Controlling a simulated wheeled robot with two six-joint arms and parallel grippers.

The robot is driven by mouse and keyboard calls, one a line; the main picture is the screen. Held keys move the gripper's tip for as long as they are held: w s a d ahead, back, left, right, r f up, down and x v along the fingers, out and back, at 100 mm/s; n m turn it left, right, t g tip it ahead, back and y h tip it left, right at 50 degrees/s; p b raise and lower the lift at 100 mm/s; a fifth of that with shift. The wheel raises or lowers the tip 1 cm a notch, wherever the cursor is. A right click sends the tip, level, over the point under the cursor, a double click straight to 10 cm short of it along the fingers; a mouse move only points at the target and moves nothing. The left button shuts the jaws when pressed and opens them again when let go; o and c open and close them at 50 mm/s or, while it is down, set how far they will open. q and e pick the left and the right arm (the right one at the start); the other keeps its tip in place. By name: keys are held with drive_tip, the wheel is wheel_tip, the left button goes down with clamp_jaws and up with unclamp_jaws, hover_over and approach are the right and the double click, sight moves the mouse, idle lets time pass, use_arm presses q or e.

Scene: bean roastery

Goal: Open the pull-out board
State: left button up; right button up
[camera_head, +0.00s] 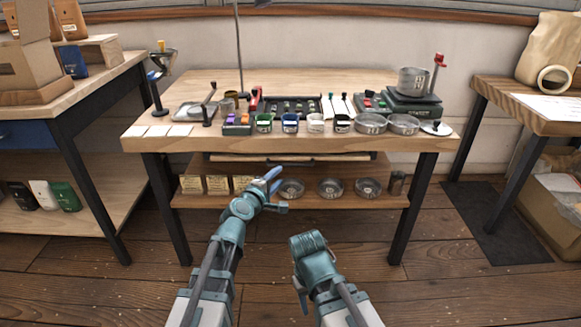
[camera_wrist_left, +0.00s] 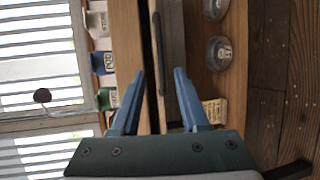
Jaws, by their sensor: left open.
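The pull-out board (camera_head: 330,156) is a thin wooden strip under the front edge of the middle table, with a dark bar handle along its front. In the left wrist view the handle (camera_wrist_left: 158,50) runs upright in the picture, beside the board's front (camera_wrist_left: 174,45). My left gripper (camera_head: 276,179) is just below and in front of the handle in the head view. Its blue fingers (camera_wrist_left: 159,71) are open, and the handle's line lies between them; I see no contact. My right gripper (camera_head: 309,244) is low in front of the table, its fingertips hidden.
The table (camera_head: 300,82) carries cups, metal bowls, a scale (camera_head: 413,102) and a dark tray (camera_head: 291,107). Its lower shelf (camera_head: 300,201) holds boxes and bowls beneath the board. Side tables stand left and right. The floor in front is clear.

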sight(290, 165)
use_arm(q)
drive_tip(key=b+x, duration=0.1)
drive_tip(key=x, duration=1)
drive_tip(key=shift+b, duration=0.4)
clamp_jaws()
idle(0.8)
